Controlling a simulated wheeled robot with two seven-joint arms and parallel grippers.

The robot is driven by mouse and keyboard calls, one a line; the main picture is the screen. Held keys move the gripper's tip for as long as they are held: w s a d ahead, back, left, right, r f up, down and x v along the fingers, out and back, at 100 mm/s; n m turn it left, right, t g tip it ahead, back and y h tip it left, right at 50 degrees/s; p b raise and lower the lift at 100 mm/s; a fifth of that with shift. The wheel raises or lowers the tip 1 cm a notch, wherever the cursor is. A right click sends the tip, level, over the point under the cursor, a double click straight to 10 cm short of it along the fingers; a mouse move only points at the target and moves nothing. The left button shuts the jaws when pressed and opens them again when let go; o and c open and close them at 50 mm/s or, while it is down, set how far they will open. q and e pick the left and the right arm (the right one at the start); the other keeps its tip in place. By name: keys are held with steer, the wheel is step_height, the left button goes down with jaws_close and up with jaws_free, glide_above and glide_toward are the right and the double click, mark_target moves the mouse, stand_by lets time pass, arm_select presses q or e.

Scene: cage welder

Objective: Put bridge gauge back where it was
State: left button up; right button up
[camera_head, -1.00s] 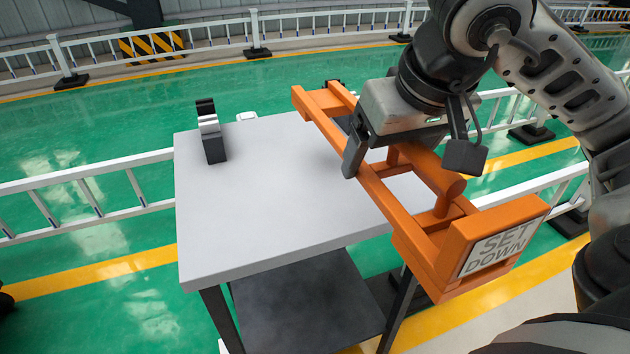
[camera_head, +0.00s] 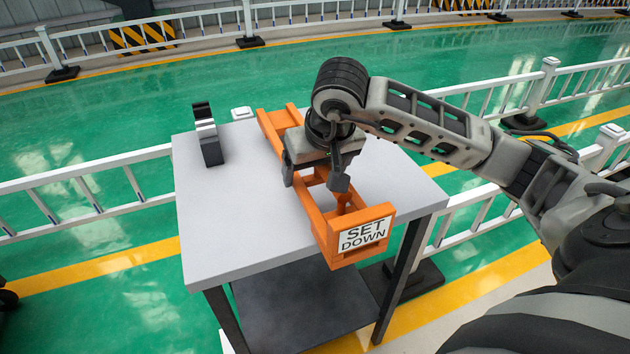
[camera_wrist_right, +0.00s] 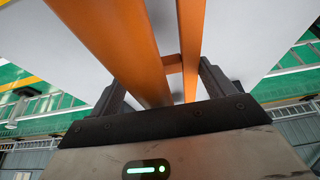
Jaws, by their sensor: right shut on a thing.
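The bridge gauge is a long orange frame (camera_head: 312,212) with a white "SET DOWN" plate on its near end. It lies lengthwise over the grey-white table (camera_head: 225,235), and its near end sticks out past the front edge. I cannot tell whether it touches the top. My right gripper (camera_head: 312,178) is over the middle of the gauge, shut on it, and hides part of it. In the right wrist view, the orange bars (camera_wrist_right: 110,40) run between the dark fingers. My left gripper is not in view.
A small black and white upright block (camera_head: 208,135) stands at the table's back left. The left part of the tabletop is clear. A dark lower shelf (camera_head: 300,305) is below. White railings (camera_head: 90,175) run past the table on both sides.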

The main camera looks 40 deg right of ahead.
steer(key=x, duration=0.3)
steer(key=shift+s+a+f, duration=0.15)
steer(key=shift+s+f, duration=0.15)
steer(key=shift+f, duration=0.2)
steer(key=o, duration=1.3)
steer(key=shift+r, duration=0.1)
